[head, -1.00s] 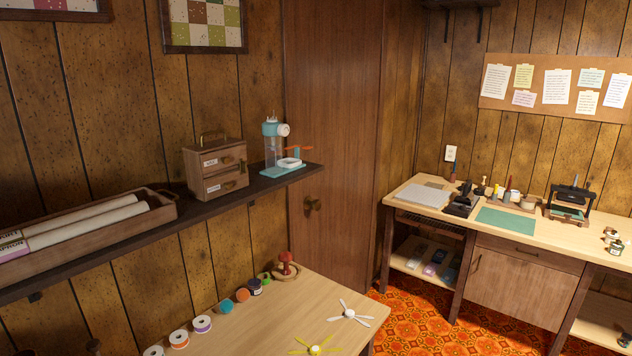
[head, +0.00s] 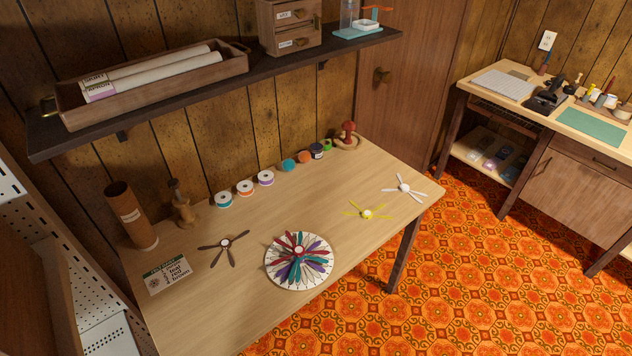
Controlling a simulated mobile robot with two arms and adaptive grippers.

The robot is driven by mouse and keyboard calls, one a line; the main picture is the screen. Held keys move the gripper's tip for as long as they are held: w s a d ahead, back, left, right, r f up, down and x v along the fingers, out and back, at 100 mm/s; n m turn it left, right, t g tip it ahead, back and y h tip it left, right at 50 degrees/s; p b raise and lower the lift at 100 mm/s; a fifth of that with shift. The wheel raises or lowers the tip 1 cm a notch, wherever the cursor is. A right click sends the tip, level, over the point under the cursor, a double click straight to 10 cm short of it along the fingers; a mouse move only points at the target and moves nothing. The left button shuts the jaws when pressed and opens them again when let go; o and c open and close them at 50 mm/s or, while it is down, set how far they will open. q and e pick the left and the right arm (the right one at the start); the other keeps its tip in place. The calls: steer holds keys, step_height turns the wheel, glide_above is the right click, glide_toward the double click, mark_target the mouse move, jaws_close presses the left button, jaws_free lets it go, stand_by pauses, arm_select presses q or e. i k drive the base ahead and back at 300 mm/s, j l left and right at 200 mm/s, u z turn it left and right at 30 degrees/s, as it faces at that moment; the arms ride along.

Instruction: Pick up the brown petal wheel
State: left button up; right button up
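The brown petal wheel (head: 224,245) lies flat on the light wooden table (head: 224,318), left of the middle. It has a few thin dark brown petals around a small pale hub. It lies between a small printed card and a round white disc, apart from both. Neither of my grippers shows in the head view.
The white disc (head: 275,273) carries red, teal and purple petals. Yellow (head: 367,214) and white (head: 404,188) petal wheels lie to the right. Thread spools line the back, below a dark shelf (head: 222,83).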

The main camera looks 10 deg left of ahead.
mark_target(225, 243)
steer(key=u, duration=1.15)
